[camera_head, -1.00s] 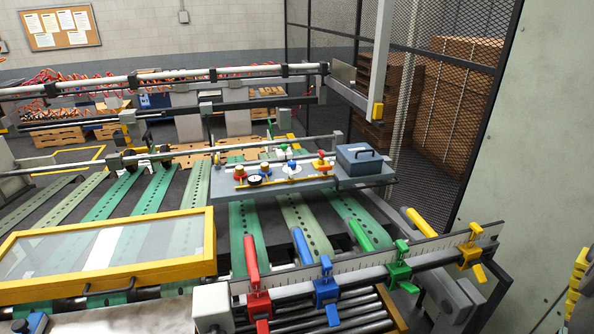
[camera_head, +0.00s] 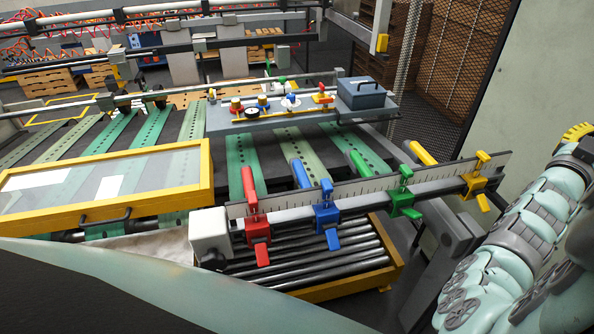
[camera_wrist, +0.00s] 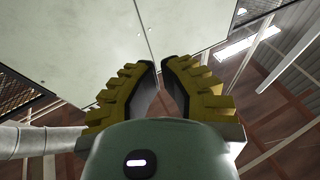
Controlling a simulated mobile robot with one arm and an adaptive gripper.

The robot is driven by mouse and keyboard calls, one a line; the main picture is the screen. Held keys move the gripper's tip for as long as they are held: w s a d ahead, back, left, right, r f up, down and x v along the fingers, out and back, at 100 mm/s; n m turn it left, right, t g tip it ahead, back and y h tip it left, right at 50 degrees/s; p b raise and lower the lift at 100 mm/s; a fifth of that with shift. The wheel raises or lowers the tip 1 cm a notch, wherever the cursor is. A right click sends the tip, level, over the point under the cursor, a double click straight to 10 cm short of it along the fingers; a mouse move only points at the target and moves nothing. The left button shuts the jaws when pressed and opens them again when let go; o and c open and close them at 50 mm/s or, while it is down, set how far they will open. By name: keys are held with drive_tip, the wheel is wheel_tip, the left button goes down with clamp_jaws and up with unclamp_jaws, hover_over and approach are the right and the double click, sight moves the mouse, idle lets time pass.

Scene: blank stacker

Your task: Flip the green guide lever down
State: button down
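The green guide lever (camera_head: 402,203) is a green clamp on the ruled rail at right centre in the head view. It has a small upright tab and a lower tab in front. A long green bar (camera_head: 361,164) slants up and back behind the rail; its join to the clamp is hidden. My gripper (camera_wrist: 160,66) shows two yellow ribbed fingers with a gap between the tips, and nothing is held. In the head view part of it shows at the right edge, apart from the lever. The wrist view does not show the lever.
Similar red (camera_head: 258,231), blue (camera_head: 326,217) and yellow (camera_head: 475,186) levers sit on the same rail (camera_head: 350,189). Rollers in a yellow frame (camera_head: 345,287) lie below. A yellow-framed clear guard (camera_head: 110,187) is at left. A control panel (camera_head: 230,122) stands behind.

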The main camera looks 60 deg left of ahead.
drive_tip(key=w+a+f+n+g+y+b, duration=0.1)
drive_tip(key=a+f+n+g+y+b, duration=0.2)
drive_tip(key=a+f+g, duration=0.35)
drive_tip(key=w+a+f+n+g+y+b, duration=0.1)
drive_tip(key=a+f+n+g+y+b, duration=0.2)
drive_tip(key=a, duration=0.7)
drive_tip(key=s+a+f+n+g+h+b, duration=0.2)
drive_tip(key=s+n+g, duration=0.2)
drive_tip(key=s, duration=0.3)
drive_tip(key=s+a+f+n+g+h+b, duration=0.2)
drive_tip(key=s+f+n+g, duration=0.1)
drive_tip(key=s+g, duration=0.4)
drive_tip(key=shift+s+a+n, duration=0.2)
drive_tip(key=shift+s+n, duration=0.3)
drive_tip(key=shift+s, duration=0.05)
drive_tip(key=shift+f, duration=0.15)
